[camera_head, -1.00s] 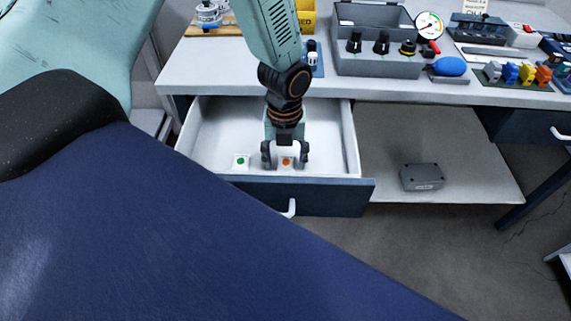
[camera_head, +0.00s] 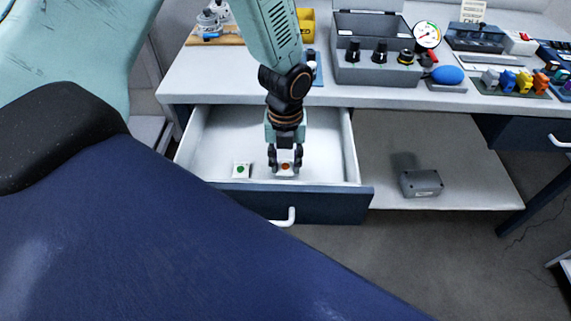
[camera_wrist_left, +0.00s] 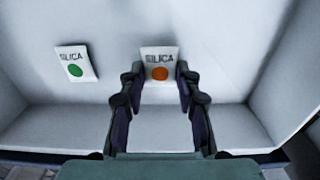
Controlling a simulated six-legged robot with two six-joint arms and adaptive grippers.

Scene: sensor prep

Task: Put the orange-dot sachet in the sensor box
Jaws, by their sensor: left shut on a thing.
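The orange-dot sachet (camera_head: 286,168) is a small white packet inside the open drawer. In the left wrist view, the orange-dot sachet (camera_wrist_left: 159,62) shows the printed word SILICA above its dot. My left gripper (camera_head: 285,164) points down into the drawer and is shut on this sachet, with a finger at each side. In the left wrist view, my left gripper (camera_wrist_left: 160,82) has the sachet between its fingertips. Whether the sachet is clear of the drawer floor I cannot tell. A grey case (camera_head: 376,70) with knobs and a raised lid stands on the bench; which box is the sensor box is not marked. My right gripper is not in view.
A green-dot sachet (camera_head: 241,171) lies in the drawer (camera_head: 215,135) left of my gripper; the drawer walls surround both. A small grey box (camera_head: 421,183) sits on the low shelf. A gauge (camera_head: 427,35) and a blue bulb (camera_head: 448,75) are beside the grey case.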

